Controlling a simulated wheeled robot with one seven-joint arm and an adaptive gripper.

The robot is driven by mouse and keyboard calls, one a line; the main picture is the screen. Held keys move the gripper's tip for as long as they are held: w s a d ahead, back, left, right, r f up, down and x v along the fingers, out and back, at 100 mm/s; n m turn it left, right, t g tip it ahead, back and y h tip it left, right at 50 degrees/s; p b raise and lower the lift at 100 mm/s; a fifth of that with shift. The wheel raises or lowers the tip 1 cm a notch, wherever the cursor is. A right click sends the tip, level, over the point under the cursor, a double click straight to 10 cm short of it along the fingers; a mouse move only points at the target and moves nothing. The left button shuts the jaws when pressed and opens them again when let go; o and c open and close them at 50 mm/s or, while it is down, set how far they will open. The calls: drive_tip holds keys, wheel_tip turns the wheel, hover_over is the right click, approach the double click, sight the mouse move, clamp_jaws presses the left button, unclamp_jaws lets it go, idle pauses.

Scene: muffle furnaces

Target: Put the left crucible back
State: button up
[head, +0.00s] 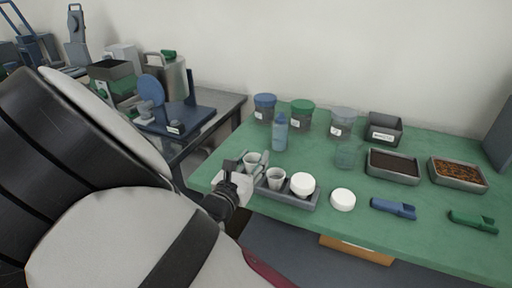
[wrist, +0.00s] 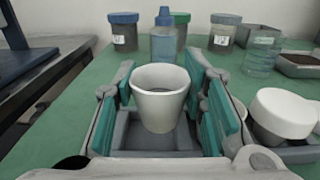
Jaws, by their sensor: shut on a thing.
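The left crucible (head: 251,160), a pale tapered cup, is upright between the fingers of my gripper (head: 254,164). In the wrist view my gripper (wrist: 163,88) is shut on this crucible (wrist: 159,100), with a teal pad on each side. The crucible is over the left compartment of a grey tray (wrist: 150,139); whether its base touches the floor, I cannot tell. In the head view the tray (head: 296,198) also holds a second open crucible (head: 276,179) in the middle and one topped with white (head: 302,185) at the right.
A white round lid (head: 342,200) lies right of the tray. A blue bottle (head: 280,133) and lidded jars (head: 302,114) stand behind. Filled trays (head: 392,167) and blue (head: 393,208) and green (head: 473,221) scoops are at the right.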

sight(250, 168)
drive_tip(key=shift+w+a, duration=0.25)
drive_tip(key=shift+w, duration=0.2)
drive_tip(key=shift+w+a+f, duration=0.15)
drive_tip(key=shift+w+f, duration=0.1)
drive_tip(key=shift+f+b, duration=0.5)
drive_tip(key=shift+f, duration=1.05)
drive_tip(key=shift+s+f, duration=0.1)
drive_tip(key=shift+f, duration=0.05)
drive_tip(key=o, duration=0.9)
drive_tip(key=p+v, duration=0.1)
drive_tip(key=v, duration=1.1)
